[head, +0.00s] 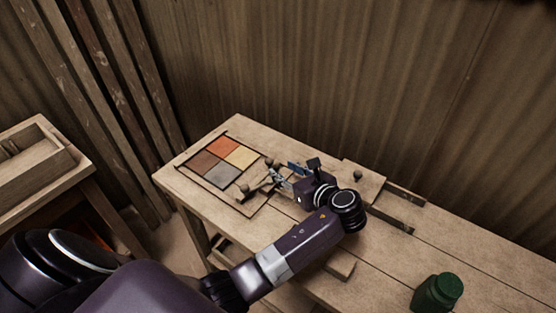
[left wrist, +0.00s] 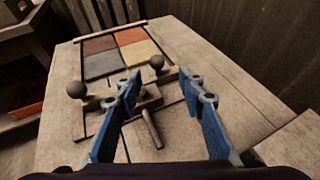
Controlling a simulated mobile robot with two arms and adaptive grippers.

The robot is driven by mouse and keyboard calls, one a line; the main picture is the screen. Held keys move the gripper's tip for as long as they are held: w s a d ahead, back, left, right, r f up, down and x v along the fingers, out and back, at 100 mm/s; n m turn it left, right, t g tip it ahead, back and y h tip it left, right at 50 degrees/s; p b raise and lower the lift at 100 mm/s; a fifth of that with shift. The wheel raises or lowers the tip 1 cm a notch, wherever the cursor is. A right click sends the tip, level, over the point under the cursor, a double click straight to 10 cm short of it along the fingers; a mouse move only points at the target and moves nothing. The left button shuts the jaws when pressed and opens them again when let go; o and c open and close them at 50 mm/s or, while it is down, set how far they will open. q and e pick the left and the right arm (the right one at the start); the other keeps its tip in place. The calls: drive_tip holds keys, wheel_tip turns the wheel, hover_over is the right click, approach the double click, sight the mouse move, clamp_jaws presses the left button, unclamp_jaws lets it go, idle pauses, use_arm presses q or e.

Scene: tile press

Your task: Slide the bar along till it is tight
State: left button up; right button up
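Orange, yellow, brown and grey tiles (head: 222,162) lie in a square in a shallow frame on the bench; they also show in the left wrist view (left wrist: 122,51). The wooden bar (head: 259,183) with a round dark knob near each end lies just right of them. A narrow strip seems to separate bar and tiles. In the left wrist view the knobs (left wrist: 76,89) stand up, and a short rod (left wrist: 152,130) points back from the bar's middle. My left gripper (head: 281,170) is open above the bar, its blue fingers (left wrist: 159,76) apart and empty. The left finger hides part of the bar. My right gripper is not seen.
The bench (head: 470,240) runs on to the lower right. A raised board (head: 364,184) with a knob and dark slots lies right of my gripper. A green jar (head: 437,293) stands farther right. A wooden tray (head: 35,160) sits on another table at left. A corrugated wall stands behind.

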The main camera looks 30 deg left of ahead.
sight(271, 163)
use_arm(q)
drive_tip(key=x, duration=0.5)
drive_tip(key=shift+s+a+r, duration=0.1)
drive_tip(key=shift+s+a, duration=0.15)
drive_tip(key=shift+w+a+f, duration=0.2)
drive_tip(key=shift+a+f, duration=0.05)
drive_tip(key=shift+w+a, duration=0.1)
drive_tip(key=shift+a, duration=0.05)
clamp_jaws()
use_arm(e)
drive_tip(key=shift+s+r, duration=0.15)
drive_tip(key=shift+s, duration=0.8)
